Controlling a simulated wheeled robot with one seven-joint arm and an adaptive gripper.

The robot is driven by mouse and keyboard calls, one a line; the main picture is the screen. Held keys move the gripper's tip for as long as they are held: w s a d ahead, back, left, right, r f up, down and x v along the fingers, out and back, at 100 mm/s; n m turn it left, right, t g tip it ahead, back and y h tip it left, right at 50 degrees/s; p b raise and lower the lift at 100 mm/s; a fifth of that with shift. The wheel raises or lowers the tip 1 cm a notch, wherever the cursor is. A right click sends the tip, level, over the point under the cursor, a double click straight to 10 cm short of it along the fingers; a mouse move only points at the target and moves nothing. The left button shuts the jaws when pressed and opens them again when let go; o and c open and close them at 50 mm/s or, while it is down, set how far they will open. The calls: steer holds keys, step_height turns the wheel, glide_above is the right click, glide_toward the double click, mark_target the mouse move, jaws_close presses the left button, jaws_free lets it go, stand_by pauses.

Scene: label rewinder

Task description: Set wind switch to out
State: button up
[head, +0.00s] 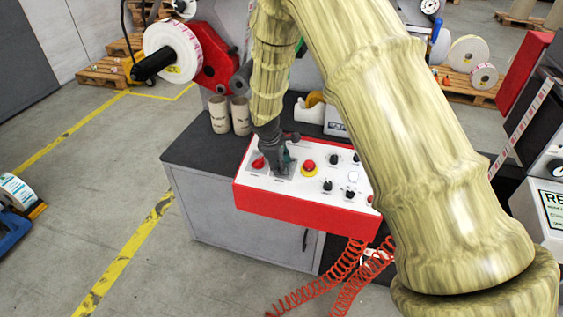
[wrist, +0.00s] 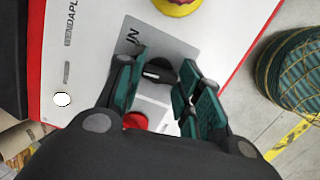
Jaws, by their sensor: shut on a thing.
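The wind switch (wrist: 160,71) is a black knob with a pale mark, set on a grey plate in the wrist view. The plate's label "IN" is readable beside it; an "OUT" label is not visible. My gripper (wrist: 163,85) has its teal fingers on either side of the knob and is shut on it. In the head view my gripper (head: 281,164) reaches down onto the left part of the white-topped red control box (head: 300,206) and hides the switch there.
A red knob (head: 258,162) sits just left of my gripper. A red emergency button on yellow (head: 308,167) is close on the right, with several black knobs beyond. Cardboard cores (head: 219,115) stand behind, and coiled red hoses (head: 345,280) hang in front.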

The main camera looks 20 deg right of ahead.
steer(key=shift+n+t+p, duration=0.3)
steer(key=shift+n+p, duration=0.2)
steer(key=shift+n, duration=1.7)
steer(key=o, duration=1)
steer(key=v, duration=1.2)
steer(key=shift+a, duration=0.1)
steer(key=shift+s+f, duration=0.1)
steer(key=shift+f, duration=0.05)
